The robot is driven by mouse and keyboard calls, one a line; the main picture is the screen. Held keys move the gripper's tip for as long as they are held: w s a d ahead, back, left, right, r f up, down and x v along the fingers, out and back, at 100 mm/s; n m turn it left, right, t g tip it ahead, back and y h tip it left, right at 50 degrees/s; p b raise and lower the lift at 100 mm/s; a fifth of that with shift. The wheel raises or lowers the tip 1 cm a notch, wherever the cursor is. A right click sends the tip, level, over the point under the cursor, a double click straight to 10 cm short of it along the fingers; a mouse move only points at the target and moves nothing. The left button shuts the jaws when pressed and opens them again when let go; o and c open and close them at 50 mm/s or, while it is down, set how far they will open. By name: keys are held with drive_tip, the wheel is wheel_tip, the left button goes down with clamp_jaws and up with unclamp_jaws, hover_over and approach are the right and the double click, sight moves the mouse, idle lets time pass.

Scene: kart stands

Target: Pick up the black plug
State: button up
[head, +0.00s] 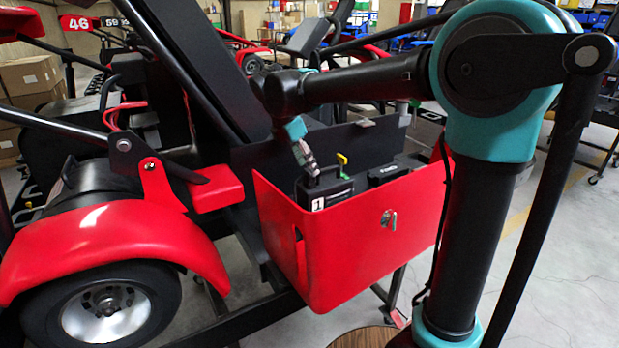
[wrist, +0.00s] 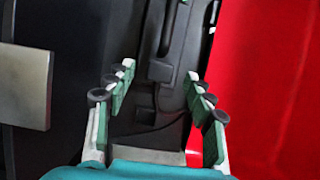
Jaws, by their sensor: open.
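My gripper (head: 306,156) is open over the left end of the red bin. In the wrist view its green-padded fingers (wrist: 159,78) stand well apart, with nothing gripped. Between and beyond them is a black moulded part (wrist: 165,72) with a raised, handle-like bar. In the head view a black case with a handle and a white "1" label (head: 326,192) sits in the bin just below my gripper. I cannot tell for sure which black part is the plug; no separate plug shows clearly.
The red bin (head: 355,240) has a tall front wall with a latch; this wall is close on the right in the wrist view. A yellow-topped item (head: 342,163) and another black unit (head: 388,172) stand inside. A red kart fender (head: 100,245) lies left.

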sight(310, 178)
drive_tip(key=shift+x, duration=1.65)
clamp_jaws()
drive_tip(key=shift+r, duration=0.1)
